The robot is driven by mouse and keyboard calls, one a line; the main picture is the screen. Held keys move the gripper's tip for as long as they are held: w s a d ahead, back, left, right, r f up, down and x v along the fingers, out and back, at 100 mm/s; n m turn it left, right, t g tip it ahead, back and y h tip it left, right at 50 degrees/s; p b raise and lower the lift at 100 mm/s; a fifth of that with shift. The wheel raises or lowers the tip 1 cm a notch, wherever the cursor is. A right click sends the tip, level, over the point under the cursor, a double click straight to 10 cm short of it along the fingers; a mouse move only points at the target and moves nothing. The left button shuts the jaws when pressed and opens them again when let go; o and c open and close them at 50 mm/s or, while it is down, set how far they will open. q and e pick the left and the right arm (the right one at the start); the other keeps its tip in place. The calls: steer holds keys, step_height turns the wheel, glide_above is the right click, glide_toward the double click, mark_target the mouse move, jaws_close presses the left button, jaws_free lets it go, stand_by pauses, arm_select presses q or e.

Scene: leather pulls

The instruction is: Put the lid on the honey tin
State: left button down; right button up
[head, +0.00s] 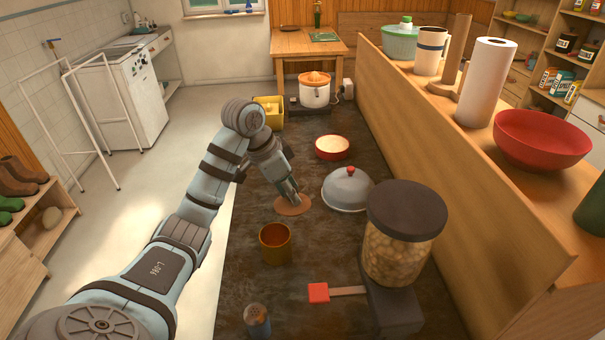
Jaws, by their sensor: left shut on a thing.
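The honey tin appears to be the open, gold-brown cylinder (275,244) standing upright on the dark counter (315,245), its mouth facing up. A flat, round, copper-brown lid (292,206) is beyond the tin and slightly to its right. My left gripper (290,193) points down over the lid's middle and is shut on it; its fingers hide the part they grip. I cannot tell whether the lid touches the counter or is just above it. The lid is apart from the tin. My right gripper is not in view.
A grey dome with a red knob (347,191) stands right of the lid, and a red bowl (332,155) behind. A large jar on a dark base (398,250) and a red-ended brush (319,292) are nearer. A wooden partition (460,180) bounds the right side.

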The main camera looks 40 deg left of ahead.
mark_target(283, 205)
arm_select(q)
steer(key=shift+s+a+f+m, duration=0.25)
steer(key=shift+s+a+m, duration=0.3)
steer(key=shift+m, duration=0.45)
steer(key=shift+s+m, duration=0.8)
steer(key=shift+s, duration=0.15)
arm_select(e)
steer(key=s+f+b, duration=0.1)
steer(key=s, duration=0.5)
arm_select(q)
step_height(283, 205, down, 7)
steer(key=s+a+b, duration=0.1)
steer(key=b, duration=0.3)
steer(key=shift+a, duration=0.2)
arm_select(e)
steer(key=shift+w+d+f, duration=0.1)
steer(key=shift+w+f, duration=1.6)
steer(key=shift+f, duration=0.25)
